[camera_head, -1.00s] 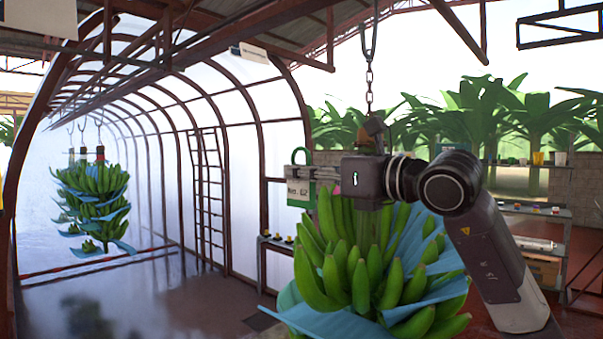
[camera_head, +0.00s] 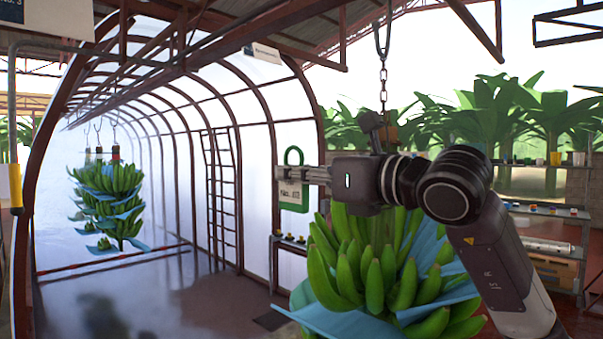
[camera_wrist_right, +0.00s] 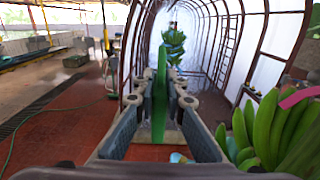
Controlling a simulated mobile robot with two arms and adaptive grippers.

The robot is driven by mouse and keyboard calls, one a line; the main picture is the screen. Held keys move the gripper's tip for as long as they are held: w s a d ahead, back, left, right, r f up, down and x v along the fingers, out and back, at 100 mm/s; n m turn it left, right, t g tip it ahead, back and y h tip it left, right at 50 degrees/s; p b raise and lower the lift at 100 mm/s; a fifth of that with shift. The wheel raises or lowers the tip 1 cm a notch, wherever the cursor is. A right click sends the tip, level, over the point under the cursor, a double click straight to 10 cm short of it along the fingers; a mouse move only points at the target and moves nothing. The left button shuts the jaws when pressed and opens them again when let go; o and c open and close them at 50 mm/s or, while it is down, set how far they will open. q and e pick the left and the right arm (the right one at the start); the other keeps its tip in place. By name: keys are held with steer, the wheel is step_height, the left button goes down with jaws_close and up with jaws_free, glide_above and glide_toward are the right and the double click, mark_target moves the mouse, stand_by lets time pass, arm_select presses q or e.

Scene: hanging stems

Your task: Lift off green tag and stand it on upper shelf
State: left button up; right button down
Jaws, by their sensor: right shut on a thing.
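The green tag (camera_head: 292,180) is a flat plate with a loop at its top and a pale label with dark writing. My right gripper (camera_head: 315,175) is shut on it and holds it upright, left of the near banana bunch (camera_head: 380,270) and apart from it. In the right wrist view the tag (camera_wrist_right: 160,95) is edge-on between the fingers (camera_wrist_right: 160,112). A rack at the right has an upper shelf (camera_head: 515,164) and a lower shelf (camera_head: 545,211), both partly hidden by my arm. My left gripper is out of view.
The near bunch hangs from a chain (camera_head: 383,85) close under my right arm. A small low shelf (camera_head: 290,243) with little items stands behind the tag. More bunches (camera_head: 108,200) hang far left. The floor between is clear.

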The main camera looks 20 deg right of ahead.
steer(key=shift+s+a, duration=0.35)
steer(key=shift+a, duration=0.4)
steer(key=shift+s+a, duration=0.3)
steer(key=shift+a, duration=0.45)
